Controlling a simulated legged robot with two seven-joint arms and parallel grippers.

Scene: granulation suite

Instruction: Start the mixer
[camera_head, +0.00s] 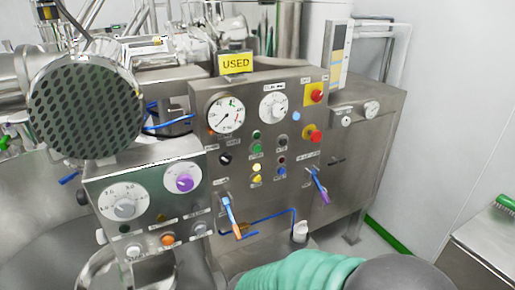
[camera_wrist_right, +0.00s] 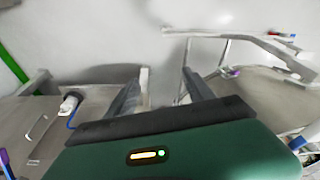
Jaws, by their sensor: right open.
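The mixer's steel control panel (camera_head: 345,160) fills the middle of the head view. It carries green buttons (camera_head: 256,135), yellow buttons (camera_head: 257,167), dark knobs and two red buttons on yellow plates (camera_head: 314,95). Two round gauges (camera_head: 226,113) sit at its upper part. A blue-and-orange lever (camera_head: 231,215) and a blue-and-purple lever (camera_head: 318,185) stick out below. A smaller box (camera_head: 150,190) at left has a grey dial and a purple dial. Which button starts the mixer cannot be read. My right gripper (camera_wrist_right: 166,76) is open and empty in the wrist view. My left gripper is out of view.
A yellow USED sign (camera_head: 236,63) stands atop the panel. A perforated round cover (camera_head: 86,108) juts out at upper left. A white fitting with a blue line (camera_head: 300,231) sits below the levers. A steel table (camera_head: 475,250) with a green brush (camera_head: 505,203) stands at right.

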